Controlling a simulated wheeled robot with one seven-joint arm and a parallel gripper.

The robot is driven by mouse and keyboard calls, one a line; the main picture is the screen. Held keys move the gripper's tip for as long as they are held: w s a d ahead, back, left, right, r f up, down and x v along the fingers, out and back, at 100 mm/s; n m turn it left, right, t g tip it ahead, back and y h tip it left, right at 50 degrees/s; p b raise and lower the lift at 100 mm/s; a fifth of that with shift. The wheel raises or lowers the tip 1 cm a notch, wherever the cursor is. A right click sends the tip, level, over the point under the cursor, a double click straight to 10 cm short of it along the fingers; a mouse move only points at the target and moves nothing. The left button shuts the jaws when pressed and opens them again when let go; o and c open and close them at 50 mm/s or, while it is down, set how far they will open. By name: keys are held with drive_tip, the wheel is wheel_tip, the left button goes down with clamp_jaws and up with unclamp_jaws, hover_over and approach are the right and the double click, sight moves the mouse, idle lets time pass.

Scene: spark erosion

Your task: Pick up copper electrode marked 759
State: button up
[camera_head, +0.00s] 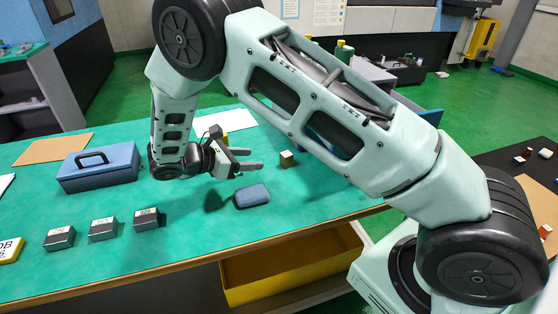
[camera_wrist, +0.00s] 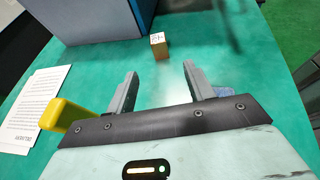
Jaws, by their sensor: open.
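A small brass-coloured block (camera_head: 286,159) stands on the green bench just beyond my gripper (camera_head: 254,159). What looks like the same block (camera_wrist: 159,50) shows in the wrist view, with a white marked top whose characters I cannot read clearly. It is ahead of the gap between the fingertips of my gripper (camera_wrist: 160,70), apart from them. My gripper is open and empty above the bench. Small copper-coloured blocks with pale tops, including one copper block (camera_head: 545,231), lie at the far right; their marks are too small to read.
A blue-grey pouch-like object (camera_head: 252,196) lies near my gripper. A blue toolbox (camera_head: 98,167) and three dark labelled blocks (camera_head: 103,229) are at left. In the wrist view, a large blue box (camera_wrist: 85,20) stands beyond the small block, and a yellow object (camera_wrist: 68,115) is left.

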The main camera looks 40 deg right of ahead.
sight(291, 157)
drive_tip(key=p+x, duration=0.1)
drive_tip(key=x, duration=0.9)
drive_tip(key=shift+p+x, duration=0.6)
drive_tip(key=shift+x, duration=2.1)
drive_tip(key=shift+w+r, duration=0.1)
drive_tip(key=shift+w, duration=0.1)
clamp_jaws()
